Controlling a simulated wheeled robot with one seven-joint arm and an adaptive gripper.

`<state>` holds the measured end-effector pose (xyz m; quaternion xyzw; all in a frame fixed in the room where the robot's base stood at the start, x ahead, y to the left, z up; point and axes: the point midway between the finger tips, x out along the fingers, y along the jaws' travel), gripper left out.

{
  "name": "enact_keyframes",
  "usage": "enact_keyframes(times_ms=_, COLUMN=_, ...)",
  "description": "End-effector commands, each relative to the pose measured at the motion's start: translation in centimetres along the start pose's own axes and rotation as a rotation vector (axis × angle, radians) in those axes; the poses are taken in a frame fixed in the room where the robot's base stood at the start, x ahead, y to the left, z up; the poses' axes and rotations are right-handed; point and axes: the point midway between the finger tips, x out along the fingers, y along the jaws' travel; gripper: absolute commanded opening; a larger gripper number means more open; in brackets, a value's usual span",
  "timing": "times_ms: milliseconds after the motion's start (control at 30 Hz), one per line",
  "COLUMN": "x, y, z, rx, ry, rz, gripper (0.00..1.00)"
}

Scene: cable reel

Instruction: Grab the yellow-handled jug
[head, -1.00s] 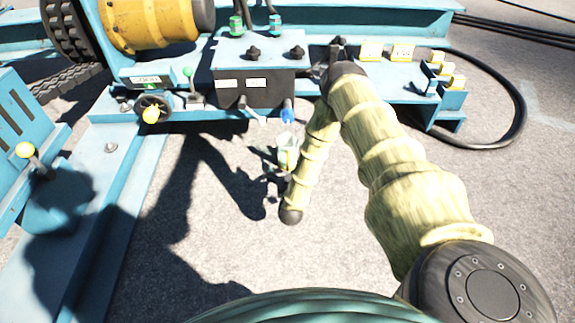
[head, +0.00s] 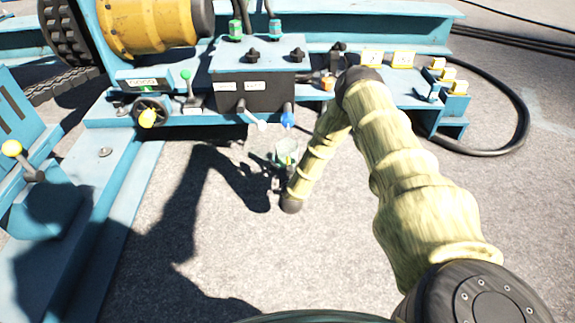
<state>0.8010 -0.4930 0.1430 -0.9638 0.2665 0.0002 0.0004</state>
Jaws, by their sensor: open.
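My gripper (head: 276,182) is a small dark shape at the end of my yellow-sleeved arm, just on the near side of the jug. It is open. My forearm passes close to the right of the jug. I cannot tell whether the fingers touch the jug.
The blue frame holds a dark control box (head: 255,92) with a blue knob (head: 288,120) just above the jug. A handwheel (head: 150,112) and a green-knobbed lever (head: 187,82) are to the left. A black cable (head: 522,115) loops at right. The near ground is clear.

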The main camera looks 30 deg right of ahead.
Motion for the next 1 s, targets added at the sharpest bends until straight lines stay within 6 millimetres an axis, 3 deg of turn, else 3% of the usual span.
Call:
enact_keyframes(times_ms=300, x=3.3, y=-0.1, z=-0.1, rx=0.001, ry=0.002, rz=0.001, gripper=1.00)
enact_keyframes(times_ms=667, x=3.8, y=-0.1, z=-0.3, rx=0.000, ry=0.001, rz=0.000, gripper=1.00)
enact_keyframes(times_ms=1000, x=3.8, y=-0.1, z=-0.3, rx=0.000, ry=0.000, rz=0.000, gripper=0.38)
